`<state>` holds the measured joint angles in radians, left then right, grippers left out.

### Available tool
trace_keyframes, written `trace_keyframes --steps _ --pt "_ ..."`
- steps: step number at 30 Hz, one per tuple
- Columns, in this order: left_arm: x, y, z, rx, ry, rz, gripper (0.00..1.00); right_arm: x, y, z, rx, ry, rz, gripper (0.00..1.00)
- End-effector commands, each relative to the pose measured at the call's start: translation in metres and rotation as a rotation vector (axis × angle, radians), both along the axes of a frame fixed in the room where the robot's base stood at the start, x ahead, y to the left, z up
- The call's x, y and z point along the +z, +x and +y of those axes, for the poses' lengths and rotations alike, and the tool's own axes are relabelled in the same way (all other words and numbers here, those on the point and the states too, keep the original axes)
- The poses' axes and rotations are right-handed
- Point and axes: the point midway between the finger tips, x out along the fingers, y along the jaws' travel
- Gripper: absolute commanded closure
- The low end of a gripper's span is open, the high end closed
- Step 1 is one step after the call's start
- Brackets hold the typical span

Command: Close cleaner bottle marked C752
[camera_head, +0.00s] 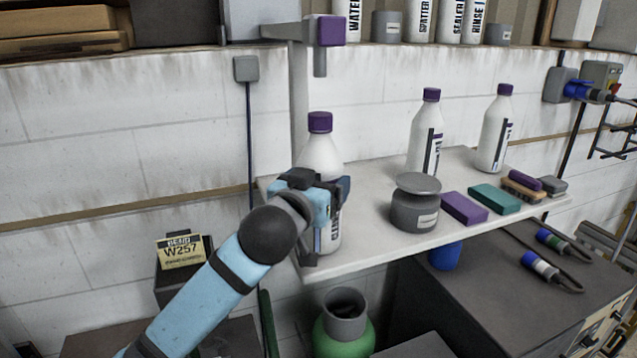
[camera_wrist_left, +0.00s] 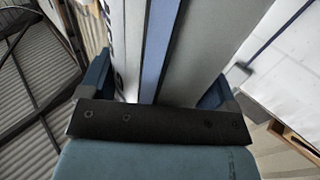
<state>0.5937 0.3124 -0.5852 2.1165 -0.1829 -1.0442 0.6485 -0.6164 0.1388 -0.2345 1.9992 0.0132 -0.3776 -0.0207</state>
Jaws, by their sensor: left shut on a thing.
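A white bottle with a purple cap (camera_head: 320,150) stands upright at the left end of the light shelf (camera_head: 375,238). Its purple cap sits on its top. My left gripper (camera_head: 322,192) is closed around the bottle's body and covers much of its label. In the left wrist view, the bottle's white side with a blue stripe (camera_wrist_left: 190,50) lies between the fingers. Two similar bottles with purple caps stand farther right, a middle one (camera_head: 424,135) and a right one (camera_head: 493,135). I cannot read C752 on any bottle. My right gripper is not in view.
A grey lidded jar (camera_head: 414,205), a purple block (camera_head: 464,208) and a teal block (camera_head: 494,198) lie on the shelf right of the held bottle. A post with a purple-faced box (camera_head: 331,31) rises behind it. A green container (camera_head: 343,335) stands below.

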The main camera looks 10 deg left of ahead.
Motion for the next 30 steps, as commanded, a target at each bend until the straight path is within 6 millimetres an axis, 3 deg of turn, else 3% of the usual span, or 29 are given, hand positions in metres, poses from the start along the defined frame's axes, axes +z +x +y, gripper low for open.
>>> trace_keyframes --steps 1,2,3,14,30 --pt "-0.002 0.000 0.000 0.000 -0.001 -0.001 0.83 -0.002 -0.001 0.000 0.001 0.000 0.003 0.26" --pt "-0.002 0.000 0.000 0.001 0.000 0.001 0.10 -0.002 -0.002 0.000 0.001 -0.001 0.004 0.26" --pt "-0.002 0.000 0.000 0.001 0.000 0.001 0.01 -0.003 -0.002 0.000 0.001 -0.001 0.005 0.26" --pt "0.002 -0.006 0.001 -0.001 -0.001 -0.002 0.00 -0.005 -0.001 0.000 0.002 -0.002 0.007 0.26" --pt "0.002 -0.105 0.020 -0.002 -0.001 -0.002 0.00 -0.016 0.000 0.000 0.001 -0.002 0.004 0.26"
